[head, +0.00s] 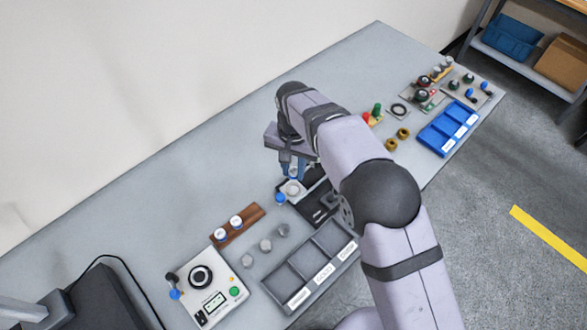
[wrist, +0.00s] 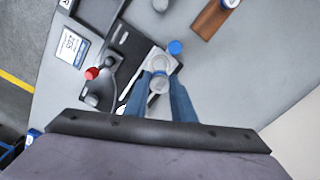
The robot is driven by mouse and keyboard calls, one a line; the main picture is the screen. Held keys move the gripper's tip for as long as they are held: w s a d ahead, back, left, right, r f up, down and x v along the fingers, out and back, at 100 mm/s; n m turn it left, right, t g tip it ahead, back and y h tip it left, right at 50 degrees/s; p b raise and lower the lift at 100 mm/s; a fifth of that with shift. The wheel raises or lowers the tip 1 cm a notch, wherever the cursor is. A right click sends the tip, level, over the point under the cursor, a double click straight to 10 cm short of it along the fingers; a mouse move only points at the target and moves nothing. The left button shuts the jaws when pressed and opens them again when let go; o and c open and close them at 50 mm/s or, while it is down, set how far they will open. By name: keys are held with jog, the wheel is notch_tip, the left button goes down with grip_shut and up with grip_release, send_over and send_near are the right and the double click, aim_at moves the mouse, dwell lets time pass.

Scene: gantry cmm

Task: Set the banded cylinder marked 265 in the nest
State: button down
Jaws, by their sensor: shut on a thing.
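My gripper (head: 293,172) points down over the nest. In the wrist view its two blue fingers (wrist: 161,88) are shut on a small grey cylinder (wrist: 159,85) with a pale round top. The nest also shows in the head view (head: 292,189), just under the fingertips. No band or number on the held cylinder is readable.
A blue knob (wrist: 175,47) is beside the nest, and a red knob (wrist: 92,73) is on the fixture. A wooden rack (head: 249,214) holds two white-topped cylinders. Grey cylinders (head: 265,244) stand by a grey compartment tray (head: 345,263). A dial instrument (head: 220,282) is front left.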

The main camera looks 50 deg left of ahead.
jog(key=shift+f, duration=0.2)
jog(key=b, duration=0.4)
send_over(294, 191)
jog(key=shift+a+f, duration=0.15)
jog(key=shift+f, duration=2.75)
jog(key=shift+f+b, duration=0.45)
jog(key=shift+f, duration=0.2)
jog(key=c, duration=1)
grip_release()
jog(key=shift+r, duration=0.2)
jog(key=shift+r+p, duration=2.55)
jog(key=shift+r, duration=0.8)
